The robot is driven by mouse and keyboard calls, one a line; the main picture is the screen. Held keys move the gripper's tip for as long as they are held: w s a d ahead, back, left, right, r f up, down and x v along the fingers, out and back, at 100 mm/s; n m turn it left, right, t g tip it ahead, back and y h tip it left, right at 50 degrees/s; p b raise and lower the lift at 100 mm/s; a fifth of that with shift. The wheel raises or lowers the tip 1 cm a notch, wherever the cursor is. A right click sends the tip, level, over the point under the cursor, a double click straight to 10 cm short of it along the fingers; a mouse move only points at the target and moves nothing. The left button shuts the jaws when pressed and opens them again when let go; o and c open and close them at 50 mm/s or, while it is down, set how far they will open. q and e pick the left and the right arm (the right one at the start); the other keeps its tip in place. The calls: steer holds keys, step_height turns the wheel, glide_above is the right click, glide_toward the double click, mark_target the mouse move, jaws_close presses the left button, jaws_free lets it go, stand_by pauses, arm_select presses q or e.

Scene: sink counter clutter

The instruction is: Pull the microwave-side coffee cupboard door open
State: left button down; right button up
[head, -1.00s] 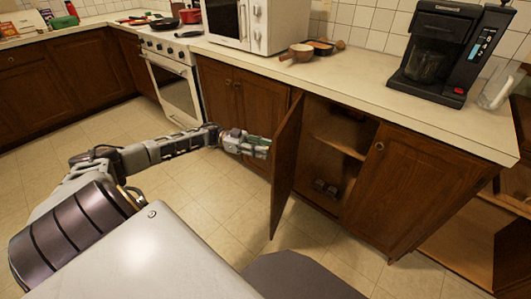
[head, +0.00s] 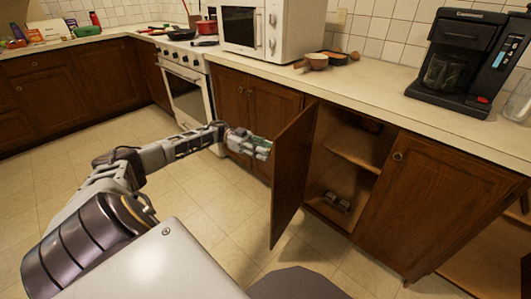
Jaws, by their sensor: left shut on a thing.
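The brown wooden coffee cupboard door (head: 292,180) stands open, swung out to the left of its opening, with its inner face towards me. The open cupboard (head: 356,148) shows a shelf and a floor inside. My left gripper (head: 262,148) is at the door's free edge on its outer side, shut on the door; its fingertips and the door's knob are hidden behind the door. The microwave (head: 268,28) stands on the counter above and to the left. My right gripper is not in view.
Small dark objects (head: 336,202) lie on the cupboard floor. A closed door (head: 428,205) is to the right. The tiled floor (head: 190,215) left of the open door is clear.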

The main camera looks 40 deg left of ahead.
arm_select(q)
steer(key=shift+f, duration=0.1)
steer(key=c, duration=1.1)
jaws_free()
steer(key=a, duration=0.4)
steer(key=s+a, duration=0.1)
steer(key=a, duration=0.6)
steer(key=shift+s+a, duration=0.35)
steer(key=shift+s, duration=0.05)
steer(key=shift+a, duration=0.1)
steer(key=shift+s, duration=0.1)
